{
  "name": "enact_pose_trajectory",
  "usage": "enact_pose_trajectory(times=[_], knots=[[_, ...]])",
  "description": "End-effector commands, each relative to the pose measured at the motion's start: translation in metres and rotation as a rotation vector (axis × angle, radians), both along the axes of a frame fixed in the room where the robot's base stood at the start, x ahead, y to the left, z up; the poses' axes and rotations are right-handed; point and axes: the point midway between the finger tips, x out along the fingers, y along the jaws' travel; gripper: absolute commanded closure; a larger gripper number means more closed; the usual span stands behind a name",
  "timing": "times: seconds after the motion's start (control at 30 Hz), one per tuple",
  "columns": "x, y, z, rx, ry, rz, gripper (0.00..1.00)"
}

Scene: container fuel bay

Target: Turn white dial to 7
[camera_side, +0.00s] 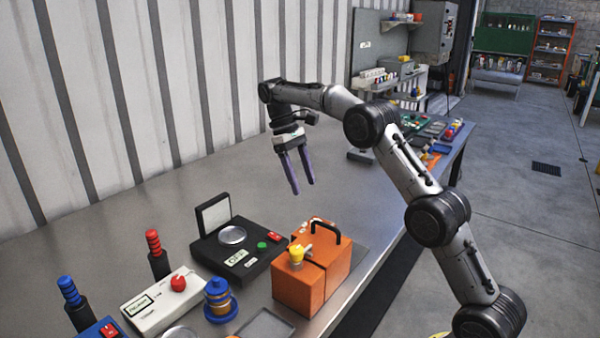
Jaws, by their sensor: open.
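My gripper (303,186) has two purple fingers, pointing down and apart, with nothing between them. It hangs above the table, behind and above the black device and the orange box. A white control box (160,302) with a small display and a red knob (178,283) stands at the lower left, well away from my gripper. Part of a pale round thing (179,333) shows at the bottom edge, cut off by the frame. I cannot tell which of these is the white dial, and no number 7 can be read.
A black device (262,268) with a raised lid, an orange box (334,268) with a black handle and a blue canister (218,299) stand close together. Red and blue upright handles (154,243) are at the left. The metal table (120,225) is clear behind them.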

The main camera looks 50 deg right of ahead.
Motion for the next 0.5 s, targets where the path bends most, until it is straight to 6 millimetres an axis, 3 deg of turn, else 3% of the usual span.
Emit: enact_pose_trajectory(times=[0.23,0.5], knots=[[0.007,0.0,0.015,-0.001,-0.001,0.0,0.34],[0.007,0.0,0.017,0.0,0.001,0.0,0.34]])
